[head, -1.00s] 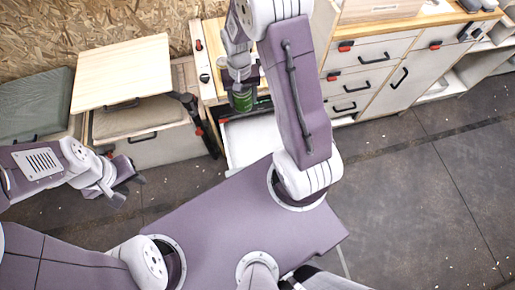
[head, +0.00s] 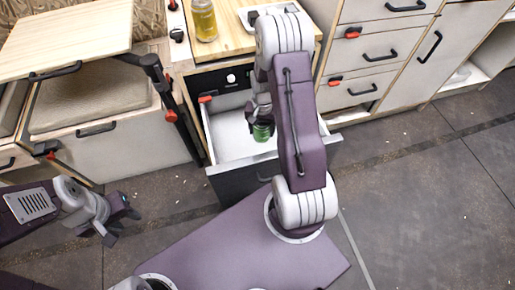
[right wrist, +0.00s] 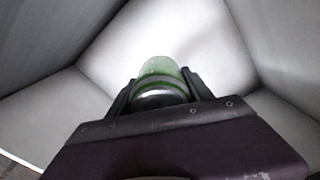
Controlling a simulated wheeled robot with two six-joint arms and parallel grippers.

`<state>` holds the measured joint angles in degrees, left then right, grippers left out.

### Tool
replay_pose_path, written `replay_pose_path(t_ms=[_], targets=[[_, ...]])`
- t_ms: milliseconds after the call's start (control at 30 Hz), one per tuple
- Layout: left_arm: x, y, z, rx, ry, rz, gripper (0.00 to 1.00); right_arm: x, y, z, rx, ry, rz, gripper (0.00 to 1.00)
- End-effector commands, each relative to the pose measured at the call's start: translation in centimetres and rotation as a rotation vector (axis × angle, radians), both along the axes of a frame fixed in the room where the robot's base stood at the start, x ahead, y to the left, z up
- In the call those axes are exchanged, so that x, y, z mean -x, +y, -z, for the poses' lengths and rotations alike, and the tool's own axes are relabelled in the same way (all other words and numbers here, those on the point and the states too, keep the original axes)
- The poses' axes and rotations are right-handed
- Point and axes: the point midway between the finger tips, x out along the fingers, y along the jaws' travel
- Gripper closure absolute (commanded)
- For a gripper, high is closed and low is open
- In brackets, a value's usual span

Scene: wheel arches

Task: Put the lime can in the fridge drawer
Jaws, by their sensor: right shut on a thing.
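The green lime can (head: 263,131) is held by my right gripper (head: 260,117) over the open fridge drawer (head: 228,130) in the head view. In the right wrist view the can (right wrist: 160,77) sits between the two dark fingers of my right gripper (right wrist: 160,95), with the pale inner walls and floor of the drawer (right wrist: 215,45) around it. I cannot tell whether the can touches the drawer floor. My left gripper (head: 122,222) is at the lower left in the head view, away from the can and apparently empty, its fingers apart.
A yellow jar (head: 204,20) and a white tray (head: 270,14) are on the wooden counter (head: 228,42) above the drawer. Closed cabinet drawers (head: 360,52) are at the right. The dark floor (head: 420,190) there is clear.

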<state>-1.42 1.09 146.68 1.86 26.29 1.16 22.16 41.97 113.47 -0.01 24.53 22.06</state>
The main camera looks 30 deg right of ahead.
Motion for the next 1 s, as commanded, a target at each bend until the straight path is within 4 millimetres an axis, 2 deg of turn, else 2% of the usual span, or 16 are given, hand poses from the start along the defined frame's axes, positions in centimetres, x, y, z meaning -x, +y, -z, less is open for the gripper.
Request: replay_pose_path(t_ms=[33,167,267,500,667,867,1000], targets=[[0.0,0.0,0.6,0.000,0.000,0.000,0.64,0.0,-0.1,0.6,0.001,-0.001,0.003,1.00],[0.0,0.0,0.4,0.000,0.000,0.000,0.64,0.1,-0.1,0.5,0.001,-0.001,0.005,1.00],[0.0,0.0,1.1,0.000,-0.001,0.000,0.64,0.1,-0.1,1.5,-0.001,0.001,0.005,1.00],[0.0,0.0,4.6,0.000,0.000,0.000,0.64,0.1,-0.1,6.8,-0.001,0.001,0.004,1.00],[0.0,0.0,4.6,0.000,0.000,0.000,0.64,0.1,-0.1,7.1,0.000,0.000,0.004,1.00],[0.0,0.0,7.1,0.000,0.000,0.000,0.64,0.1,-0.1,10.6,0.000,0.000,0.004,1.00],[0.0,0.0,6.8,0.000,0.000,0.000,0.64,0.0,-0.1,10.5,0.001,-0.001,0.004,1.00]])
